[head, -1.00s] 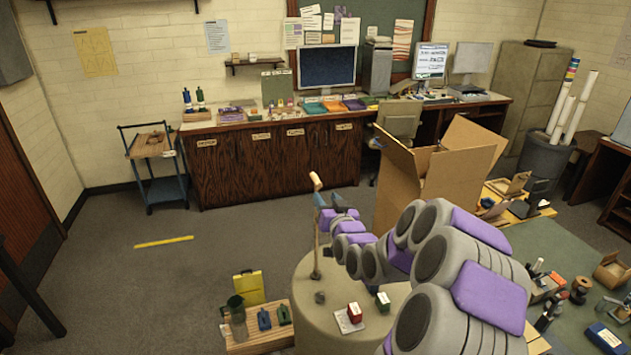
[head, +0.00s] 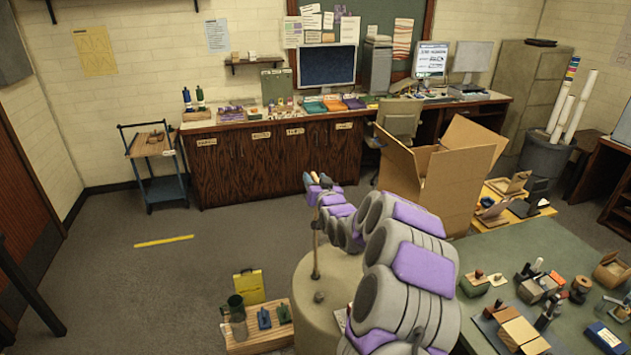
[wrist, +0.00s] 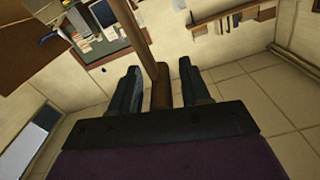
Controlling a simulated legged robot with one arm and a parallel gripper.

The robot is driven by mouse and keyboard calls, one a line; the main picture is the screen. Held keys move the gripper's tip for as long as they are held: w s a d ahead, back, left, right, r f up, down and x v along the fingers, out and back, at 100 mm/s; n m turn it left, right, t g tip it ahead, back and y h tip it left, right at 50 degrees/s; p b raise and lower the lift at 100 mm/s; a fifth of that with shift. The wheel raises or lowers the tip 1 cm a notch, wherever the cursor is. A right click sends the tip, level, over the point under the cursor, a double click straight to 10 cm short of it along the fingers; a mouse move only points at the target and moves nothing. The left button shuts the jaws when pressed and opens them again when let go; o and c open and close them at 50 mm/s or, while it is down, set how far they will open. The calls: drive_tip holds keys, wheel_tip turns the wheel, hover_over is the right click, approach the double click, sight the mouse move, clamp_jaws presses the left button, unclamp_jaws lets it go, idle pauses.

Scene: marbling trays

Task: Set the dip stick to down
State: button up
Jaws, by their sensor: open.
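The dip stick (head: 316,247) is a thin rod standing about upright on the round beige drum (head: 310,305). Its light wooden handle end (head: 314,177) shows at the top, between my fingers. My gripper (head: 316,183) is open around the top of the stick in the head view. In the wrist view the brown stick (wrist: 140,45) passes between the two dark fingers of my gripper (wrist: 158,66), with a gap on both sides. My arm hides the right part of the drum.
A wooden crate (head: 262,338) with a green jug and small bottles stands left of the drum. An open cardboard box (head: 448,185) is behind my arm, and a green-topped table (head: 520,245) with blocks and tools is at the right.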

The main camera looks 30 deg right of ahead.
clamp_jaws()
idle(0.5)
